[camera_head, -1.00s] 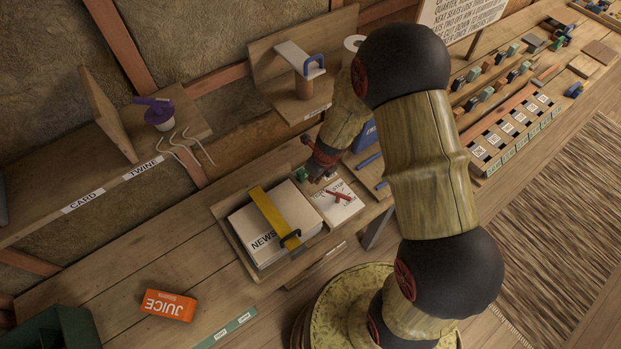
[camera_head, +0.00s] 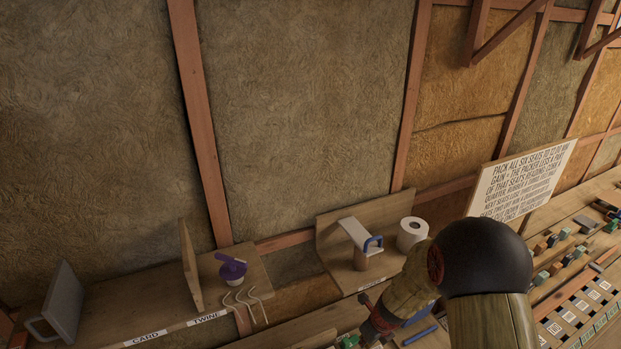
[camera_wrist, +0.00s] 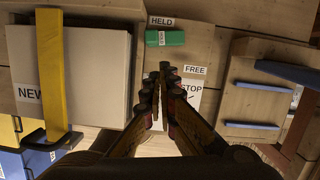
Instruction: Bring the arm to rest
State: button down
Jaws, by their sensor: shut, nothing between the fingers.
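My gripper (camera_wrist: 160,85) is shut and empty in the wrist view. In the head view only my red-and-dark wrist and gripper show at the bottom edge, with the fingertips unclear. My arm stands bent at the lower right of that view.
A stack of paper (camera_wrist: 100,75) with a yellow bar (camera_wrist: 52,75) lies left of the fingers. A green block (camera_wrist: 165,38) lies ahead. Blue bars (camera_wrist: 262,87) lie right. A paper roll (camera_head: 412,234) and purple-topped cup (camera_head: 231,268) stand on shelves.

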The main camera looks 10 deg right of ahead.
jog(key=s+a+n+g, duration=0.2)
jog(key=s+n, duration=0.3)
jog(key=n, duration=0.2)
jog(key=s+r+n+t+b, duration=0.2)
jog(key=s+r+n+b, duration=0.5)
jog(key=r+n, duration=0.4)
jog(key=s+a+r+n+t+h+b, duration=0.1)
jog(key=s+r+n+t+b, duration=0.2)
jog(key=s+r+n+b, duration=0.5)
notch_tip(320, 180, up, 4)
jog(key=s+n, duration=0.2)
jog(key=n, duration=0.2)
jog(key=shift+s+a+f, duration=0.1)
